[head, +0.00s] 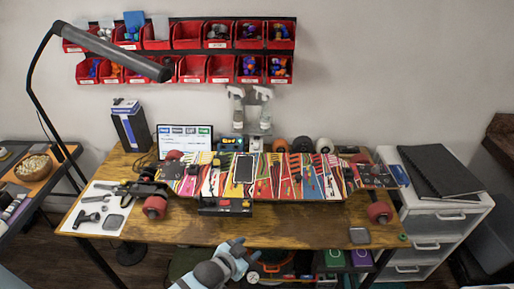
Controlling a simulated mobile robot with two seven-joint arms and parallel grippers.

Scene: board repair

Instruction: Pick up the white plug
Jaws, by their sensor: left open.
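I cannot make out a white plug for certain in the head view; it may be too small or hidden. My left gripper (248,248) is open, in front of the table's front edge at the bottom middle. Its fingers look empty. A colourful skateboard deck (215,177) lies across the wooden table (290,226), with red wheels at both ends. A dark phone-like device (244,169) lies on the deck. A black tool or tray (226,207) sits at the deck's front edge. My right gripper is out of view.
A white mat (87,224) with tools lies at the table's left. A lamp (110,50) arches over the left side. Red bins (187,69) hang on the wall. White drawers (438,222) stand right. The table front is mostly clear.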

